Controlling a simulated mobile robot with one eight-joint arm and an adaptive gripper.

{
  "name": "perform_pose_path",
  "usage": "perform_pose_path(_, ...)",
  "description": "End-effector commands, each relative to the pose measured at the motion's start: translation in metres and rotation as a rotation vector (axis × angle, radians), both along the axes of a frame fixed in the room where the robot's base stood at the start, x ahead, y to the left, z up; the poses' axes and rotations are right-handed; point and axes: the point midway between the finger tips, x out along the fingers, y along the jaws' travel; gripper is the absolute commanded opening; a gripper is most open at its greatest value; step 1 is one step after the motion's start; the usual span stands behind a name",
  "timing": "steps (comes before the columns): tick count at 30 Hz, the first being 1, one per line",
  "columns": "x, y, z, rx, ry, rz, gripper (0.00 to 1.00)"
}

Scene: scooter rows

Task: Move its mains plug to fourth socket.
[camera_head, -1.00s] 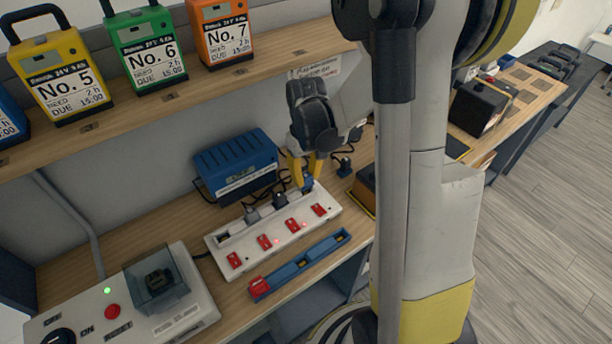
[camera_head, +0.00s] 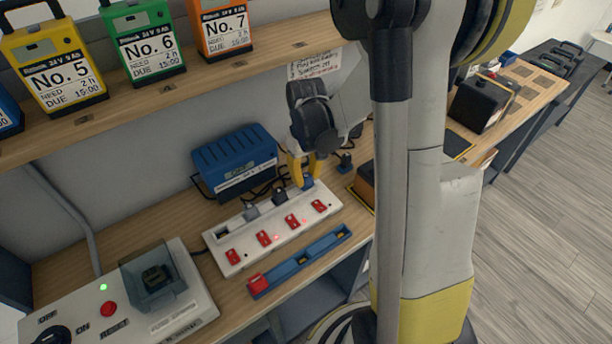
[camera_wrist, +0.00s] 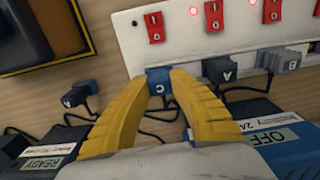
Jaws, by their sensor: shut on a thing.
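The white socket strip (camera_head: 240,262) lies on the wooden bench with a row of red switches. My gripper (camera_head: 303,180) is over its right end, fingers pointing down. It is shut on a blue plug marked C (camera_wrist: 158,80), also in the head view (camera_head: 307,184). The plug is at the strip's edge by the end socket; I cannot tell whether it is seated. A black plug (camera_head: 279,196) and a grey plug (camera_head: 250,213) stand in the neighbouring sockets. The leftmost socket (camera_head: 222,233) looks empty.
A blue charger (camera_head: 235,163) stands behind the strip, cables beside it. Another dark plug (camera_head: 345,161) is to the right. A blue rail (camera_head: 300,263) lies in front. A control box (camera_head: 190,310) is at lower left. Numbered packs (camera_head: 57,75) stand on the shelf above.

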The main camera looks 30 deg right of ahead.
Motion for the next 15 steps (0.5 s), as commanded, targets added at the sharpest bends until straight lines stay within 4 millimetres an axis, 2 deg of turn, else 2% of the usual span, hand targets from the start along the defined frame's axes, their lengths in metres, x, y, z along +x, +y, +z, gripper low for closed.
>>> perform_pose_path(1,0.0,0.0,-0.0013,0.0,0.0,0.0,0.27)
perform_pose_path(3,0.0,0.0,-0.0005,0.0,0.0,0.0,0.46)
perform_pose_path(11,0.0,0.0,-0.0003,0.0,0.0,0.0,0.46)
perform_pose_path(15,0.0002,-0.0001,0.0075,0.0,0.0,0.0,0.46)
